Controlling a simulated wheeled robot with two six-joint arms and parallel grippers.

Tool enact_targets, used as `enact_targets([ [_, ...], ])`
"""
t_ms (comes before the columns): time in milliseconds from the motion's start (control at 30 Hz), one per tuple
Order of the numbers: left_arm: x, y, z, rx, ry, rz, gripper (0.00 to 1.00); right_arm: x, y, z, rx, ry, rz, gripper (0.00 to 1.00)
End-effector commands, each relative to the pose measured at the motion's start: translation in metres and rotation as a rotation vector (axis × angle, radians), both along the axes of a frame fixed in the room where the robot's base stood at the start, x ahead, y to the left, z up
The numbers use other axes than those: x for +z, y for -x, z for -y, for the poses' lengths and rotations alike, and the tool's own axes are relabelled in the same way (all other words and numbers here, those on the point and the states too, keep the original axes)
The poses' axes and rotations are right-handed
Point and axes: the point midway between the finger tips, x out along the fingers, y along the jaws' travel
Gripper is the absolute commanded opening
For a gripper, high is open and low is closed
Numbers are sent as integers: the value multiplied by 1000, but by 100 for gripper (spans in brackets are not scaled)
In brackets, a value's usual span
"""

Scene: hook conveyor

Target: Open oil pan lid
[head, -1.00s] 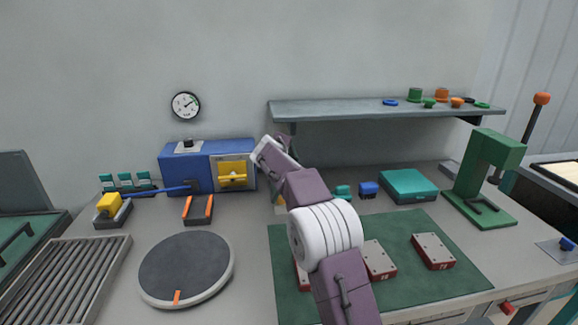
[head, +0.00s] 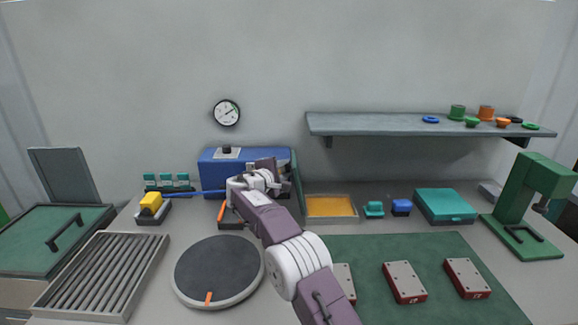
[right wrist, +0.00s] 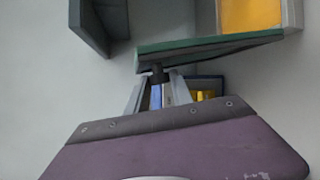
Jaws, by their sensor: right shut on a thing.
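The oil pan (head: 331,197) is a shallow tray on the bench with a yellow-orange inside in plain sight. It also shows at the top of the right wrist view (right wrist: 250,14). A green-faced lid (head: 295,172) stands steeply raised at the pan's left side, largely behind my right arm. In the right wrist view the lid (right wrist: 215,46) appears nearly edge-on, with a dark knob (right wrist: 157,74). My right gripper (head: 279,174) is shut on this knob; its fingers (right wrist: 160,88) show on either side of it. My left gripper is not in view.
A blue machine (head: 215,168) stands behind my right arm. A shelf (head: 400,125) hangs above. A round turntable (head: 218,270) and green mat (head: 430,250) lie in front.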

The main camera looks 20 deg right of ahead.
Motion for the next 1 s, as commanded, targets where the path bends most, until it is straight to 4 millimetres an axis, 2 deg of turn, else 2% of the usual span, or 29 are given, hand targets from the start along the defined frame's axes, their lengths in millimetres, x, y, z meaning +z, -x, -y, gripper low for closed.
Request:
enact_targets([
  [500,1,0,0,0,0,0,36,-2,0,-2,-1,15,-6,0],
  [533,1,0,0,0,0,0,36,-2,0,-2,-1,15,-6,33],
  [600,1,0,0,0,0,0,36,-2,0,-2,-1,16,-6,49],
  [867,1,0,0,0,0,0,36,-1,0,-2,-1,16,-4,49],
  [1000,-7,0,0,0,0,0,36,-1,8,-11,2,16,-4,49],
])
